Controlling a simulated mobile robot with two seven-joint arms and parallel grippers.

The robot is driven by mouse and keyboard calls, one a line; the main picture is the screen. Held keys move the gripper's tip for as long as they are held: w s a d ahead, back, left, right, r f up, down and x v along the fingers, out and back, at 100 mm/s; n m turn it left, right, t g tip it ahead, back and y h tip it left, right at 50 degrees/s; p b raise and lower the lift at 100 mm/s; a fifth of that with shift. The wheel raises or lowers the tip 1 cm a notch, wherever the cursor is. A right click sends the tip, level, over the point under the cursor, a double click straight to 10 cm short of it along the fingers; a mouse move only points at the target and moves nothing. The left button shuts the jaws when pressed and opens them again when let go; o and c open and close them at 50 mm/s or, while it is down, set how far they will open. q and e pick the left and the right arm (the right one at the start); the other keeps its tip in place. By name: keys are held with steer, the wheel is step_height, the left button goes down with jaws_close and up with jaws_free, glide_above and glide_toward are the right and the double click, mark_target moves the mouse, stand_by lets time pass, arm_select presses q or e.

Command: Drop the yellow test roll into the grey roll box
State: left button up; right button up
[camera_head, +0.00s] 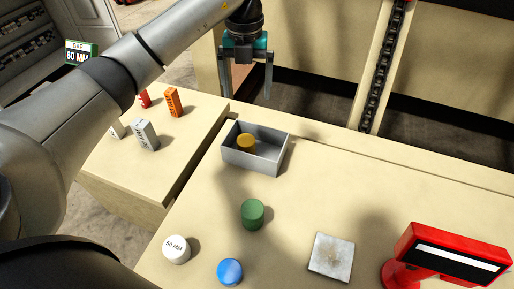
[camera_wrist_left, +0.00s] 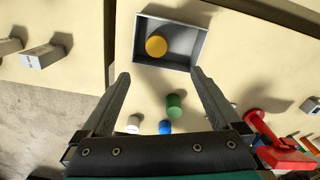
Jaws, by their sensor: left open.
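The yellow test roll (camera_head: 246,143) is inside the grey roll box (camera_head: 251,162), towards its left side. In the left wrist view the yellow roll (camera_wrist_left: 156,46) also lies within the walls of the grey box (camera_wrist_left: 204,47). My left gripper (camera_head: 247,92) is open and empty, raised above and behind the box in the head view. Its two fingers (camera_wrist_left: 160,95) are spread wide in the wrist view with nothing between them. My right gripper is not in view.
A green roll (camera_head: 252,213), a blue roll (camera_head: 230,271) and a white roll marked 50 MM (camera_head: 176,249) stand in front of the box. A metal plate (camera_head: 331,257) and a red device (camera_head: 450,254) are at right. Small blocks (camera_head: 173,102) stand on the left table.

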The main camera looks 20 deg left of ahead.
arm_select(q)
step_height(320, 180, up, 6)
steer(key=shift+f+p, duration=0.1)
steer(key=shift+p, duration=0.3)
steer(key=shift+s+f, duration=0.1)
